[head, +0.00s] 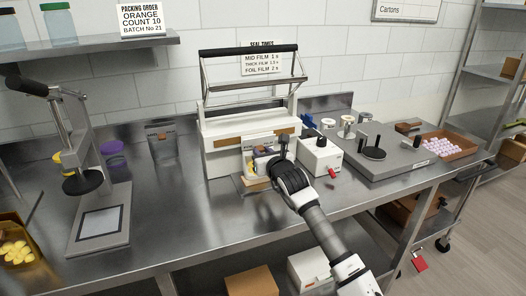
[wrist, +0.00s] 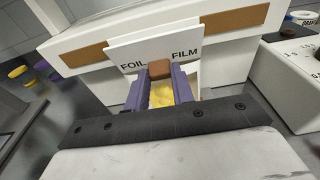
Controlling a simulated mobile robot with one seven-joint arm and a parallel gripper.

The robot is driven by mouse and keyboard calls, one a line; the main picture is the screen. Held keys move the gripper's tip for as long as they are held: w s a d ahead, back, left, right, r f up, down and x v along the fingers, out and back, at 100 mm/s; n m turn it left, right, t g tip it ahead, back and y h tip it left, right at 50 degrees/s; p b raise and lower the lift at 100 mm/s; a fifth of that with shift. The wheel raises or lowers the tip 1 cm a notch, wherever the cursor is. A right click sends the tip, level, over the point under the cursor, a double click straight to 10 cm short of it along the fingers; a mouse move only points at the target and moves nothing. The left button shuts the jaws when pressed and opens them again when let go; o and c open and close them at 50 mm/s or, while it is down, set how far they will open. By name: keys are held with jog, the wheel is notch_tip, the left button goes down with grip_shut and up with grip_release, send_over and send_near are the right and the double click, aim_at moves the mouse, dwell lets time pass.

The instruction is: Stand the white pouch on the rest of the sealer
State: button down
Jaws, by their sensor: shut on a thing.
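The white pouch (head: 249,160) is upright at the front of the sealer (head: 222,128). In the wrist view the pouch (wrist: 150,44) carries the words FOIL FILM and has a brown block on its face. My gripper (head: 268,153) is shut on this brown block; its purple fingers show in the wrist view (wrist: 159,88) with yellow between them. A tan ledge (head: 254,184), which looks like the rest, shows under the pouch. I cannot tell whether the pouch touches it. The pouch's lower part is hidden by my gripper in the wrist view.
A white box with a dark knob (head: 320,157) stands close to the right of my gripper. A grey pouch (head: 161,141) stands to the left at the back. A press stand (head: 100,225) is at far left.

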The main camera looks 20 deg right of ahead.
jog(key=shift+f, duration=0.2)
jog(key=c, duration=1.2)
grip_release()
jog(key=shift+r, duration=0.1)
jog(key=shift+r, duration=0.25)
jog(key=s+b, duration=0.1)
jog(key=s, duration=0.3)
jog(key=s+b, duration=0.1)
jog(key=s, duration=0.3)
jog(key=s+r+b, duration=0.1)
jog(key=s+b, duration=0.1)
jog(key=s, duration=0.2)
jog(key=shift+d+r, duration=0.1)
jog(key=shift+d, duration=0.1)
